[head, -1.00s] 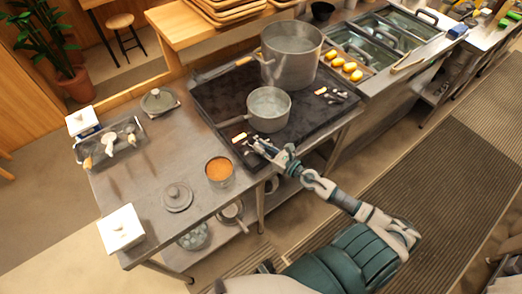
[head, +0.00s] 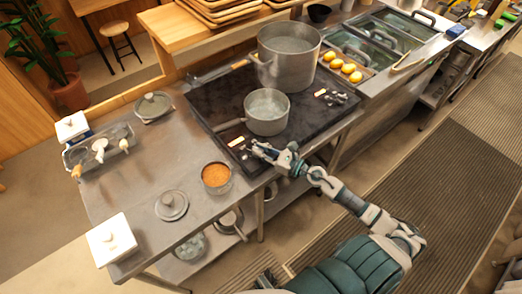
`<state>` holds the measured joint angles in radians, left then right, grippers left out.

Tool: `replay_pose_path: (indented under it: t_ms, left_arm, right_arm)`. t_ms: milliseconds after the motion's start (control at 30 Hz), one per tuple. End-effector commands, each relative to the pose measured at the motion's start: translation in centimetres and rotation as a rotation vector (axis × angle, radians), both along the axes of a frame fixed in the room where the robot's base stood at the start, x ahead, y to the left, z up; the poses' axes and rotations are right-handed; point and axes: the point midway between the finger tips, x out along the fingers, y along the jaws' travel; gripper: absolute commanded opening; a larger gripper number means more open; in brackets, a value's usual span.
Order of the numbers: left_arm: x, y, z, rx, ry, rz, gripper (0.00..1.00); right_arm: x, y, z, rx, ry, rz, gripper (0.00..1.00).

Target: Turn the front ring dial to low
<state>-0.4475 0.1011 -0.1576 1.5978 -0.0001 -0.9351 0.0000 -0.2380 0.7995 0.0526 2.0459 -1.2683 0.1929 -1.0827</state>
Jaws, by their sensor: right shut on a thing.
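The black cooktop (head: 225,110) is set in the metal counter. A saucepan (head: 267,112) with liquid stands on its front part, and a large pot (head: 289,57) stands behind. The front dials are by a small lit orange display (head: 236,142) at the cooktop's near left edge. My right gripper (head: 254,150) is at that edge, just below the display, shut on what seems to be a front dial; the fingers hide it, and its setting cannot be read. More dials (head: 336,98) sit by another lit display farther right. My left gripper is not in view.
A container of orange beans (head: 216,178), a lid (head: 172,205) and a white box (head: 111,238) stand on the counter's left part. A utensil tray (head: 100,150) is farther left.

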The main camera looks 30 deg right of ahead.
Motion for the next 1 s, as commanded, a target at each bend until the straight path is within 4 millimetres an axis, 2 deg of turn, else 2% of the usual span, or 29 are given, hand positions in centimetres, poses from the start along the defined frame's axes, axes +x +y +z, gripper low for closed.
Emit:
replay_pose_path:
  t_ms: [67,100,200,733,867,1000]
  left_arm:
    - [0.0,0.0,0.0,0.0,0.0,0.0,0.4]
    - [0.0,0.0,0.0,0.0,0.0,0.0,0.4]
    - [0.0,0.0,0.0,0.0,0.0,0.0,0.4]
    - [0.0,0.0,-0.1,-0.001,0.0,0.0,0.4]
    - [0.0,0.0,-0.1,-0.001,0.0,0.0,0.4]
    - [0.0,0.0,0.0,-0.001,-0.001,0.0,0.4]
  right_arm:
    - [-0.1,0.0,-0.4,-0.001,0.008,0.001,0.0]
    - [-0.1,0.0,-0.4,-0.001,0.007,0.001,0.19]
    - [-0.1,0.0,-0.3,-0.001,0.006,0.001,0.42]
    - [-0.5,-0.2,-0.1,0.001,0.002,-0.001,0.42]
    - [-2.1,-1.0,-0.2,0.004,0.005,-0.003,0.42]
    - [-5.0,-2.6,-0.3,0.004,0.005,-0.005,0.42]
